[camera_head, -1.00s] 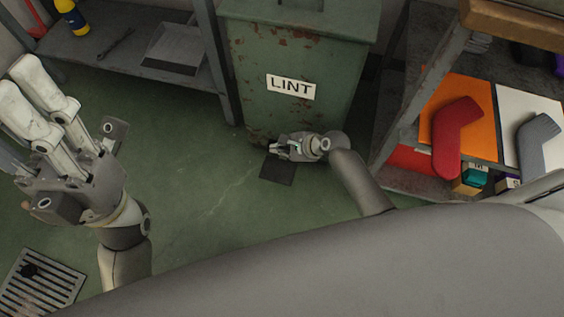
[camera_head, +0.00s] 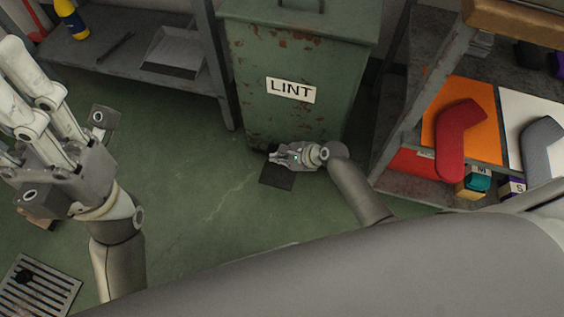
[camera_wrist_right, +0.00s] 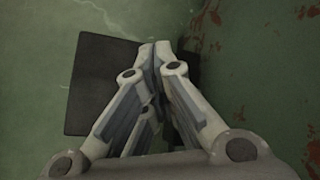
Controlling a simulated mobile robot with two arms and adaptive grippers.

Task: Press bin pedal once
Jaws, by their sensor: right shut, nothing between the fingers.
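The green, rust-specked bin (camera_head: 293,122) with the LINT label stands at the back centre in the head view, its lid closed. Its dark flat pedal (camera_head: 277,176) lies at the bin's front foot. My right gripper (camera_head: 276,158) is shut and empty, over the back part of the pedal close to the bin front. In the right wrist view the shut fingertips (camera_wrist_right: 155,46) overlap the dark pedal plate (camera_wrist_right: 92,85); I cannot tell whether they touch it. My left gripper (camera_head: 45,110) is raised at the left, its fingers apart and partly cut off by the frame.
A grey shelf (camera_head: 120,62) with a yellow-blue bottle (camera_head: 72,20) and a dustpan is at the back left. A rack at right holds a red sock form (camera_head: 458,140) and a grey one (camera_head: 543,148). A floor grate (camera_head: 38,288) is at lower left. Green floor between is clear.

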